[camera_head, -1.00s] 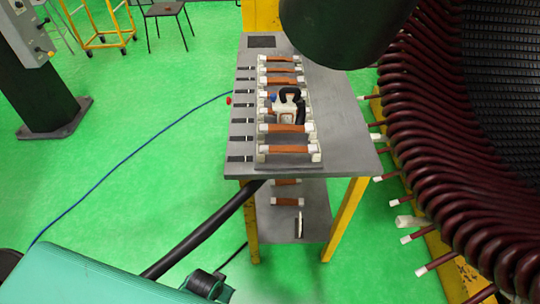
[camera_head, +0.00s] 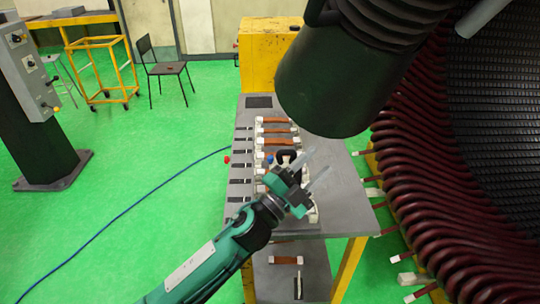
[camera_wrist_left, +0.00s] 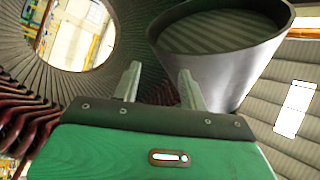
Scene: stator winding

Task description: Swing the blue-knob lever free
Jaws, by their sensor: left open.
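A small blue knob (camera_head: 270,158) shows on the grey table, just left of a black curved handle (camera_head: 287,156) on a white-bodied device. The lever under the knob is too small to make out, and my left arm hides the near part of the device. My left gripper (camera_head: 319,163) is open and empty, its two pale fingers pointing up and right over the table, right of the knob. In the left wrist view the open fingers (camera_wrist_left: 160,72) have nothing between them. My right gripper is not in view.
Copper-coloured bars with white ends (camera_head: 276,130) lie in a row on the grey table (camera_head: 345,205). A large dark green cylinder (camera_head: 335,95) hangs above the table's far right side. The stator's dark red coils (camera_head: 425,190) stand close on the right.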

